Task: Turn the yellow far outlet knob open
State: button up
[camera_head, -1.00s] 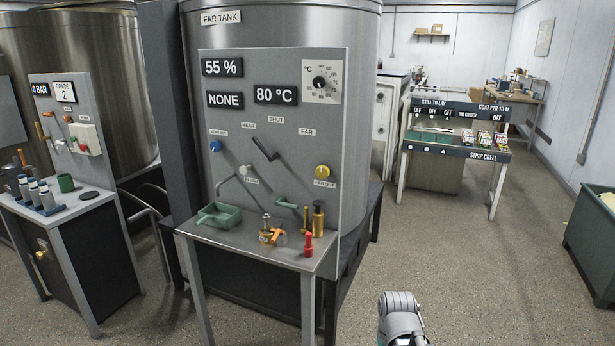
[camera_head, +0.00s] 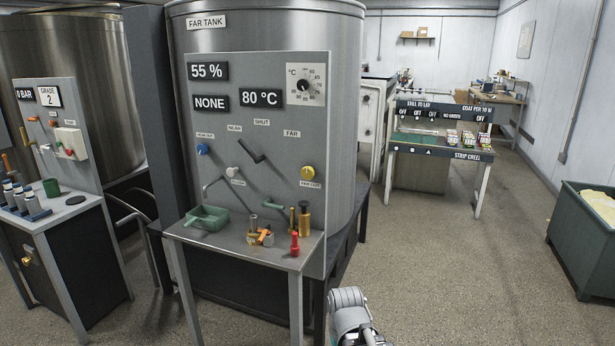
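The yellow knob (camera_head: 308,172) sits on the lower right of the grey panel (camera_head: 300,125) of the far tank (camera_head: 345,80). A label reading "FAR OUT" (camera_head: 310,184) is just below it. The knob's turn position is too small to read. A grey rounded link of my arm (camera_head: 350,315) shows at the bottom edge, well below and right of the knob and apart from it. My gripper is out of view.
A small table (camera_head: 200,235) stands in front of the panel, with a green tray (camera_head: 207,217), brass fittings (camera_head: 303,220) and a red item (camera_head: 294,243). Blue (camera_head: 202,149) and white (camera_head: 232,173) knobs and a black lever (camera_head: 250,152) share the panel. Open floor (camera_head: 440,280) lies right.

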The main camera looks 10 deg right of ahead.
aim_at(308, 172)
jog(key=i, duration=1)
jog(key=u, duration=0.05)
